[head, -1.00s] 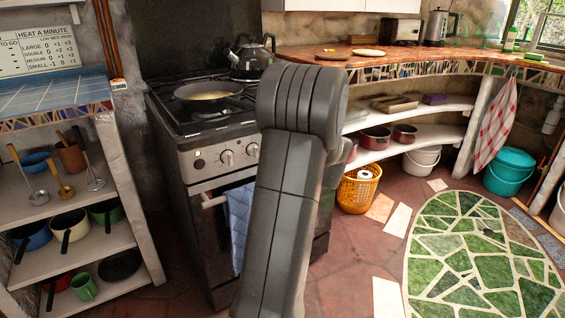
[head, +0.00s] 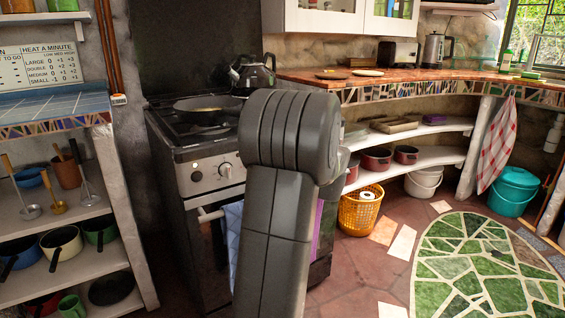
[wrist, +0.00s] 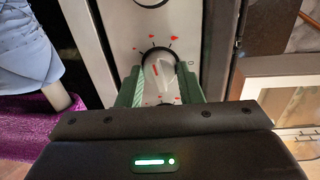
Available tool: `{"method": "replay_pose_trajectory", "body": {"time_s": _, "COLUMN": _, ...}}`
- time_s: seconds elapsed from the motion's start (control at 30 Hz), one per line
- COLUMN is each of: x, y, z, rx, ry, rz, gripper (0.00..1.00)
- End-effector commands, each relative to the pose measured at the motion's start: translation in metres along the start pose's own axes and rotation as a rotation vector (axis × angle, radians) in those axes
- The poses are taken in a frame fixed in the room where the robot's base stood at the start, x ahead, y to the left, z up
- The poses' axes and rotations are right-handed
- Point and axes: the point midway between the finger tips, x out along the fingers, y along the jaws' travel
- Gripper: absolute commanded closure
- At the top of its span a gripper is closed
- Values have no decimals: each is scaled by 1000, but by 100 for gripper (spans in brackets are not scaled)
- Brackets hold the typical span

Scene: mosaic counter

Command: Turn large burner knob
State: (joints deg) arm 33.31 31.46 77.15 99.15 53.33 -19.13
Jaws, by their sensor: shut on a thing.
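The stove (head: 215,215) stands left of the middle in the head view, with a knob (head: 226,170) showing on its front panel just left of my arm. In the wrist view, a pale round burner knob (wrist: 158,66) with a red line on its face sits on the panel, with red marks around it. My gripper (wrist: 160,88) has its green fingers on either side of this knob and is shut on it. The gripper body covers the lower part of the view. In the head view my arm hides the gripper and the knob it holds.
A frying pan (head: 207,108) and a dark kettle (head: 252,75) stand on the stove. A blue towel (head: 233,245) hangs on the oven door. Open shelves with pots stand at left. A yellow basket (head: 361,212) is on the floor at right, near open floor.

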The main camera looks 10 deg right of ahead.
Motion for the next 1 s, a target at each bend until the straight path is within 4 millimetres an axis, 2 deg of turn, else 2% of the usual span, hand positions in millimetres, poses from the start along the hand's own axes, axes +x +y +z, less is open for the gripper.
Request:
{"method": "replay_pose_trajectory", "body": {"time_s": 0.07, "x": 0, "y": 1, "z": 1, "rx": 1, "ry": -3, "rz": 1, "gripper": 90}}
{"method": "replay_pose_trajectory", "body": {"time_s": 0.1, "x": 0, "y": 1, "z": 1, "rx": 1, "ry": -3, "rz": 1, "gripper": 65}}
{"method": "replay_pose_trajectory", "body": {"time_s": 0.2, "x": 0, "y": 1, "z": 1, "rx": 1, "ry": -2, "rz": 1, "gripper": 46}}
{"method": "replay_pose_trajectory", "body": {"time_s": 0.5, "x": -1, "y": 0, "z": 0, "rx": 1, "ry": -1, "rz": 0, "gripper": 45}}
{"method": "replay_pose_trajectory", "body": {"time_s": 0.63, "x": -12, "y": -1, "z": -1, "rx": 2, "ry": 1, "rz": 0, "gripper": 45}}
{"method": "replay_pose_trajectory", "body": {"time_s": 0.77, "x": -36, "y": -2, "z": -1, "rx": 2, "ry": 3, "rz": 0, "gripper": 45}}
{"method": "replay_pose_trajectory", "body": {"time_s": 1.0, "x": -92, "y": -2, "z": -1, "rx": 3, "ry": 4, "rz": 0, "gripper": 45}}
